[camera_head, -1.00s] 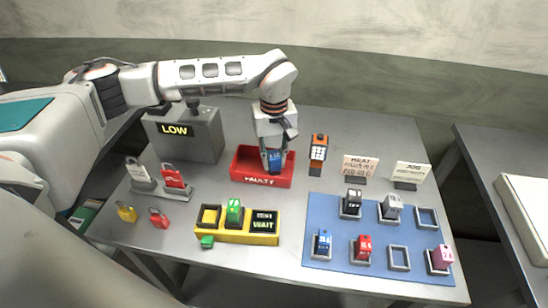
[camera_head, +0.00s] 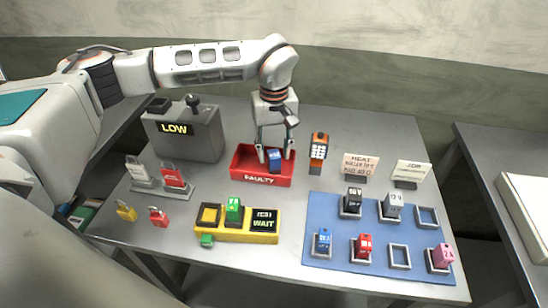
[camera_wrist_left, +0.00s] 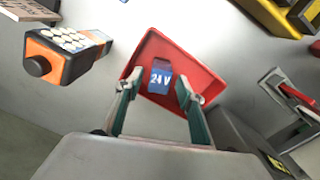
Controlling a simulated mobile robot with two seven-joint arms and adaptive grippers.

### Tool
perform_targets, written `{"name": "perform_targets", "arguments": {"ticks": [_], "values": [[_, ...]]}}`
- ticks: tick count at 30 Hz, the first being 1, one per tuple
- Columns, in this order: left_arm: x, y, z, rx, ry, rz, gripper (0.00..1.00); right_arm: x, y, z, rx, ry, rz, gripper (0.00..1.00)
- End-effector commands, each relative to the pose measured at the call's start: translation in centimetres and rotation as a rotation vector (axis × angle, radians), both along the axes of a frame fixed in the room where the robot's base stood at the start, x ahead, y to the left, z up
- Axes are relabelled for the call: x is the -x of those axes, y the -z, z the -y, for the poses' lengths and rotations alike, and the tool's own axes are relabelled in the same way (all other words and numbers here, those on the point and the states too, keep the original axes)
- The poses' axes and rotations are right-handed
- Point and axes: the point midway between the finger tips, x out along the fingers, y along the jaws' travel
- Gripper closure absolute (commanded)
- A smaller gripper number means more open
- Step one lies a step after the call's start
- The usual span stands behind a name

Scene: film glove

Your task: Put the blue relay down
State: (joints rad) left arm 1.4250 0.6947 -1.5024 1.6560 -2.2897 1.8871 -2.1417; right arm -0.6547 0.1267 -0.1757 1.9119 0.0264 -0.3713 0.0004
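A blue relay (camera_head: 274,157) lies in the red tray marked FAULTY (camera_head: 262,181). In the left wrist view the relay (camera_wrist_left: 161,76) shows a "24 V" label and sits inside the red tray (camera_wrist_left: 152,42). My left gripper (camera_head: 275,153) is above the tray with its fingers spread apart. In the left wrist view the open fingers (camera_wrist_left: 158,96) stand on either side of the relay, with gaps to it. Another blue relay (camera_head: 322,242) sits in a socket on the blue mat. My right gripper is not in view.
An orange meter (camera_head: 318,150) stands just right of the tray. A yellow tester (camera_head: 236,224) with a green relay is in front. The blue mat (camera_head: 379,240) holds several sockets and relays. A grey LOW box (camera_head: 186,135) stands left.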

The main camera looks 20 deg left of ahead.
Motion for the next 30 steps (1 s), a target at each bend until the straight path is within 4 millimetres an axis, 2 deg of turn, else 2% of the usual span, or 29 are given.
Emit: {"name": "perform_targets", "arguments": {"ticks": [6, 13, 19, 30], "values": [[-0.1, -4.7, 0.0, -0.001, -0.002, 0.005, 0.62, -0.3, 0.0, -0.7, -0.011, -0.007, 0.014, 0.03], [-0.1, -8.2, 0.0, -0.001, -0.001, 0.003, 0.62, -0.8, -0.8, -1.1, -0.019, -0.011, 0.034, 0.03], [0.0, -9.3, 0.0, 0.000, -0.001, 0.000, 0.62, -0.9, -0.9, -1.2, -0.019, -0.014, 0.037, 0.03], [0.0, -9.4, 0.0, 0.001, -0.001, -0.001, 0.62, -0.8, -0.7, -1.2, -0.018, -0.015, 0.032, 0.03]]}}
